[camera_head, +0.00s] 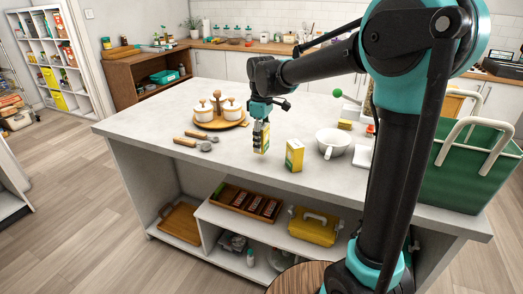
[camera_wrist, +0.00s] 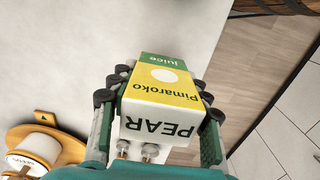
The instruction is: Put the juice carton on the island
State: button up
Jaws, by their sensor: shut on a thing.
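The juice carton (camera_wrist: 165,85) is yellow, green and white, with "Pimaroko", "juice" and "PEAR" on it. It sits between both fingers of my gripper (camera_wrist: 157,98) in the wrist view. In the head view my gripper (camera_head: 261,122) points down and is shut on the carton (camera_head: 261,141), which looks upright. The carton is over the front part of the island's pale top (camera_head: 150,118). I cannot tell whether its base touches the top. The gripper covers its upper part in the head view.
A wooden tray (camera_head: 220,123) with white jars and two wooden-handled tools (camera_head: 190,143) lie left. A green basket (camera_head: 462,170) stands right. The island's left end is clear.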

jog(key=shift+f, duration=1.95)
jog(key=o, duration=1.3)
jog(key=shift+f, duration=0.1)
notch_tip(320, 180, up, 12)
jog(key=shift+r, duration=0.15)
